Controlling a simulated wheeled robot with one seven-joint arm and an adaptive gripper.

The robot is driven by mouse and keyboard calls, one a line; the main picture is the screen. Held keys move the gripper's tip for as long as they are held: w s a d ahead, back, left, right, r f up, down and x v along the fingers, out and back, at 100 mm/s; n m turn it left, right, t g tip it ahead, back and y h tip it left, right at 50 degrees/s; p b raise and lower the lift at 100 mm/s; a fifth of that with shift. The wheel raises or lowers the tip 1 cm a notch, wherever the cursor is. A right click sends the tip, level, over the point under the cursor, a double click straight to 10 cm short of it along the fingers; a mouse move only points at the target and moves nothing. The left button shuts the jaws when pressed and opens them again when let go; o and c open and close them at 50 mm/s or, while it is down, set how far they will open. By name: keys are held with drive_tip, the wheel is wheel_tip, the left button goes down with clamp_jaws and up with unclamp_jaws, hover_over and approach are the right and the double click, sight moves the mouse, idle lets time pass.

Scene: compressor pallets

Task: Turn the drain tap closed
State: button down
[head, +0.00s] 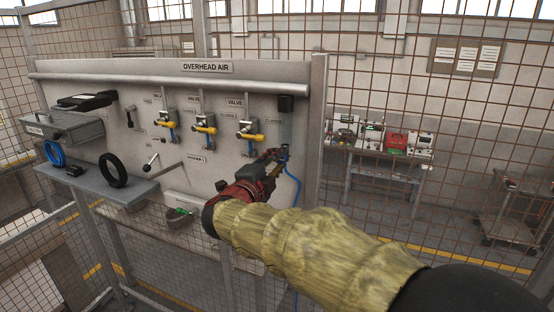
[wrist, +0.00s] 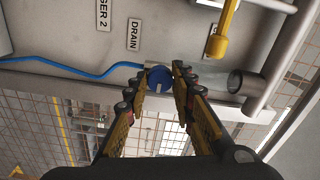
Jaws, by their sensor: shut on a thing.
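The drain tap (wrist: 159,78) is a round blue knob beside the DRAIN label (wrist: 134,34) in the wrist view, with a blue hose running off to the left. My gripper (wrist: 159,86) is shut on the tap, with a finger on each side of it. I cannot tell the tap's turn angle.
Several yellow-handled valves (head: 205,123) stand left of my gripper. A shelf (head: 90,185) with a black coil and a blue coil is at the far left. Wire mesh fencing surrounds the panel. A bench (head: 375,152) with equipment stands behind the mesh.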

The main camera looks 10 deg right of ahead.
drive_tip(key=shift+f, duration=0.1)
idle(0.5)
drive_tip(key=c, duration=1.5)
unclamp_jaws()
drive_tip(key=shift+a, duration=0.15)
drive_tip(key=v, duration=1.2)
